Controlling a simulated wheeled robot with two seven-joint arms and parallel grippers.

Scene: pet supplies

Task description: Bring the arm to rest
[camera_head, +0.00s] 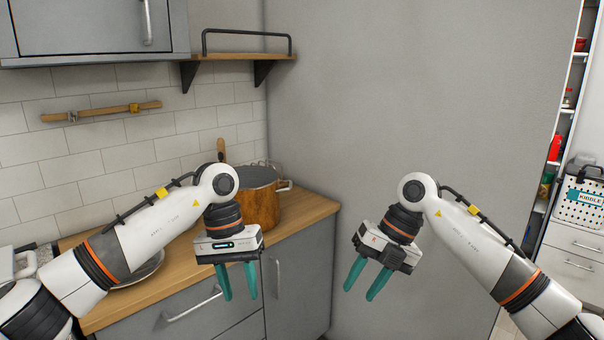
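My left gripper (237,282) hangs in front of the kitchen counter, pointing down. Its two teal fingers are spread apart with nothing between them. My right gripper (366,281) hangs in front of the plain grey wall, pointing down and slightly left. Its teal fingers are also apart and empty. Both arms are bent, with the grippers held in the air and touching nothing that I can see.
A wooden counter (305,210) with grey drawers runs along the left. A brown pot (262,205) stands on it behind my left gripper, and a plate (142,272) is partly hidden by my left arm.

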